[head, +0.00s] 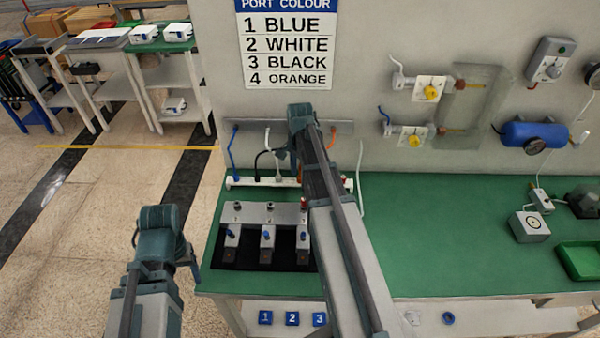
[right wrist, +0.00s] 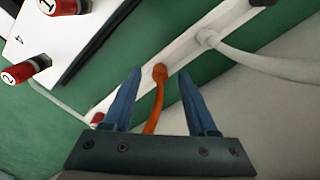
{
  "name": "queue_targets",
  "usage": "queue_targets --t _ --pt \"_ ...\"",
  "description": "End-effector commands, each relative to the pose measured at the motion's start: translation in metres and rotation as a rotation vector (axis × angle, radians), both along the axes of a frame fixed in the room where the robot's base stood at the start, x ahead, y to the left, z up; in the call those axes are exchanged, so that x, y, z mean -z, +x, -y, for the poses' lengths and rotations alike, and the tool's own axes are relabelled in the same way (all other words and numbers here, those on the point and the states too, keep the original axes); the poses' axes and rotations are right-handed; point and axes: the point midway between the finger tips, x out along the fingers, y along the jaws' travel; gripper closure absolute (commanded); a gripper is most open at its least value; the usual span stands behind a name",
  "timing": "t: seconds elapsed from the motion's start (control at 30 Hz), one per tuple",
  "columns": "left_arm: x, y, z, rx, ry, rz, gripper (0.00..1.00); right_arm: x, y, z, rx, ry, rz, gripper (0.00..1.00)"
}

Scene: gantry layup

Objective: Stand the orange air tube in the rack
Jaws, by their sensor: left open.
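The orange air tube shows in the right wrist view (right wrist: 155,105), its rounded end at the white rack (right wrist: 133,92); I cannot tell whether it is seated there. My right gripper (right wrist: 163,88) is open, one blue finger on each side of the tube, with gaps to both. In the head view my right arm hides most of this gripper and part of the rack (head: 245,182). An orange stretch of tube (head: 360,152) shows by the wall, right of that arm. My left gripper (head: 188,258) is open and empty, left of the bench, away from the rack.
Blue (head: 233,148), black and white tubes rise behind the rack. A valve block (head: 268,214) with blue knobs stands in front of it on the green bench (head: 440,240). A pale tube (right wrist: 245,62) arches beside the orange one. The bench middle is clear.

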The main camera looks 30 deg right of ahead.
Motion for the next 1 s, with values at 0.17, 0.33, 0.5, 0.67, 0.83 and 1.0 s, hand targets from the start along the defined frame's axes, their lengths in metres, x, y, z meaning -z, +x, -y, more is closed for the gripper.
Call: queue_targets --t 0.17,0.33,0.5,0.67,0.83,1.0 --pt "0.0 0.0 0.0 0.0 0.0 0.0 0.3 0.0 0.0 0.0 0.0 0.0 0.0 0.42" --pt "-0.002 0.0 0.0 0.0 0.0 0.0 0.3 -0.002 0.0 0.0 0.0 0.0 0.0 0.42" --pt "-0.011 0.0 0.0 0.0 0.0 0.0 0.3 -0.011 0.0 0.0 0.0 0.0 0.0 0.42" --pt "-0.028 0.0 0.0 0.0 0.0 0.0 0.3 -0.028 0.0 0.0 0.0 0.0 0.0 0.42" --pt "-0.052 0.0 0.0 0.001 0.0 0.0 0.3 -0.052 0.0 0.0 0.0 0.0 0.0 0.42" --pt "-0.078 0.0 0.0 0.002 0.0 0.0 0.3 -0.078 0.0 0.0 0.0 0.0 0.0 0.42"
